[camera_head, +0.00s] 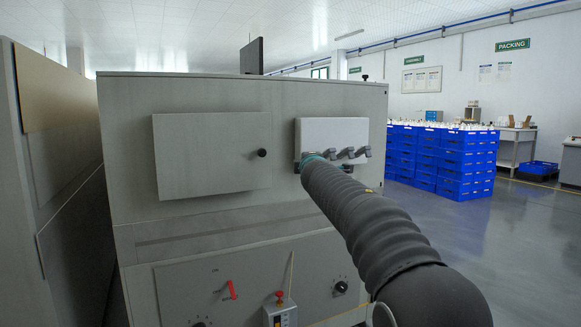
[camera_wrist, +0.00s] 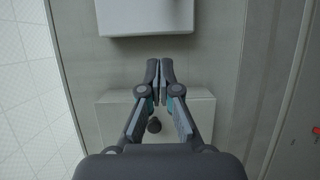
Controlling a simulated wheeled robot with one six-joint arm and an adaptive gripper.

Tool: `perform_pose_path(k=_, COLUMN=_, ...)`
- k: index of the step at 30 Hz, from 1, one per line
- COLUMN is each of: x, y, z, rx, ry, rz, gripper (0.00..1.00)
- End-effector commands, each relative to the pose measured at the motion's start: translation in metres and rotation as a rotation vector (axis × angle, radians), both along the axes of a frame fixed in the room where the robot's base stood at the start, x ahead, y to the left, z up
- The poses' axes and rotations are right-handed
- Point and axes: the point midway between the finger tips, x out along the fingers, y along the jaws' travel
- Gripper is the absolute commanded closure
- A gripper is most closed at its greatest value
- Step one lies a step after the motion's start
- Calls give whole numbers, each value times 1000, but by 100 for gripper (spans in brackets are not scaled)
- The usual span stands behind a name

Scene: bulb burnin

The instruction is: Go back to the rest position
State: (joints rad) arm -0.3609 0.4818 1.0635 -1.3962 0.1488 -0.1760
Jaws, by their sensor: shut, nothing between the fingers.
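My gripper (camera_wrist: 161,72) shows in the wrist view with its two dark fingers together and nothing between the tips. They appear in front of a grey cabinet face, between a white box (camera_wrist: 150,17) above and a door panel (camera_wrist: 197,113) with a dark round knob (camera_wrist: 154,125) below. In the head view, my arm reaches toward the cabinet (camera_head: 289,98) and ends near the white box (camera_head: 333,130). Small dark parts show across that box's lower edge; I cannot tell whether they are fingers or fittings. The rest position is not marked in either view.
The cabinet carries a door panel (camera_head: 205,155), a red lever (camera_head: 231,290) and a red button on a small box (camera_head: 279,315). A grey cabinet (camera_head: 75,190) stands at left. Stacked blue crates (camera_head: 462,165) stand right.

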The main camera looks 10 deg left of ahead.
Motion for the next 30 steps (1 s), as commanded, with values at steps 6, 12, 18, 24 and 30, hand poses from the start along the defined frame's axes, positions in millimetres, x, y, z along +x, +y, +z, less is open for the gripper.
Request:
perform_pose_path(k=6, x=-3, y=-19, z=0, rx=2, ry=-1, rz=1, gripper=100)
perform_pose_path(k=12, x=0, y=-40, z=-30, rx=107, ry=93, rz=-97, gripper=100)
perform_pose_path(k=18, x=-20, y=-72, z=-121, rx=269, ry=332, rz=-258, gripper=100)
perform_pose_path(k=24, x=-98, y=-131, z=-180, rx=472, ry=583, rz=-482, gripper=100)
perform_pose_path(k=30, x=-207, y=-183, z=-216, rx=669, ry=798, rz=-698, gripper=100)
